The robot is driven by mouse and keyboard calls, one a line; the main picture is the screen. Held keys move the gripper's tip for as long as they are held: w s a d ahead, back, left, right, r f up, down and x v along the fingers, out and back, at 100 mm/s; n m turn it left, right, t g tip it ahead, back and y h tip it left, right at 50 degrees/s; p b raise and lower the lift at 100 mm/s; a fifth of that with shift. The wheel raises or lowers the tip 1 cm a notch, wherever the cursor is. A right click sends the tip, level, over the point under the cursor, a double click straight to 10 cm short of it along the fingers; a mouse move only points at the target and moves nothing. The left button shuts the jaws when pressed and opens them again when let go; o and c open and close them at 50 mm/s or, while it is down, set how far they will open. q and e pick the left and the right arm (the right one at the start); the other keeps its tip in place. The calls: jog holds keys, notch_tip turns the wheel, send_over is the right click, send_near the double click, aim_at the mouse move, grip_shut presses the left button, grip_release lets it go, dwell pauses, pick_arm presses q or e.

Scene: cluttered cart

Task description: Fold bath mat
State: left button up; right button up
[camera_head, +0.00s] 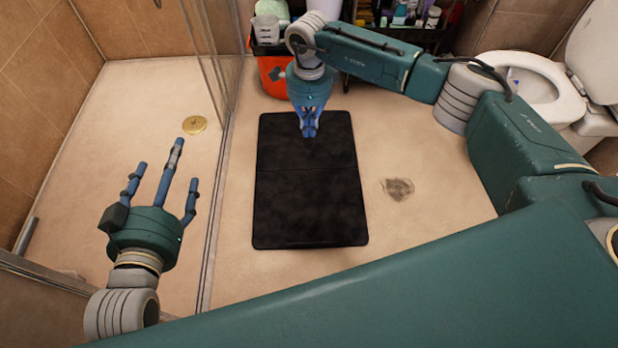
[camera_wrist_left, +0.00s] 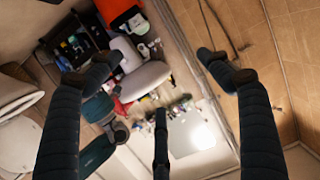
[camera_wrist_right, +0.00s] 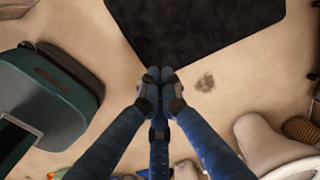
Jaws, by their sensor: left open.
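The black bath mat (camera_head: 305,205) lies flat on the floor in the middle of the head view, with a thin crosswise crease in its upper half. It also shows at the top of the right wrist view (camera_wrist_right: 200,25). My right gripper (camera_head: 309,133) has its fingers drawn together and appears over the mat's far part. In the right wrist view its joined fingertips (camera_wrist_right: 160,75) overlap a mat edge. I see no part of the mat lifted; contact is unclear. My left gripper (camera_head: 165,165) is open and empty, left of the mat, with fingers spread.
A glass shower screen (camera_head: 218,150) stands between the left gripper and the mat. A brass drain (camera_head: 194,124) is in the shower floor. An orange bucket (camera_head: 272,78) and shelf (camera_head: 420,42) stand behind the mat, a toilet (camera_head: 530,88) at right. A dark stain (camera_head: 397,189) marks the floor.

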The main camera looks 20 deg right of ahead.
jog(key=o, duration=0.6)
pick_arm(q)
jog(key=s+a+f+g+y+p, duration=0.1)
jog(key=s+a+f+g+p, duration=0.1)
jog(key=s+f+g, duration=0.3)
jog(key=s+a+f+g+y+p, duration=0.2)
jog(key=s+a+f+g, duration=0.2)
jog(key=s+f, duration=0.5)
jog(key=s+g, duration=0.2)
jog(key=s, duration=0.3)
jog(key=shift+a+f+n+p, duration=0.3)
jog(key=shift+a+f+p, duration=0.1)
pick_arm(e)
notch_tip(320, 180, up, 7)
jog(key=shift+f, duration=0.1)
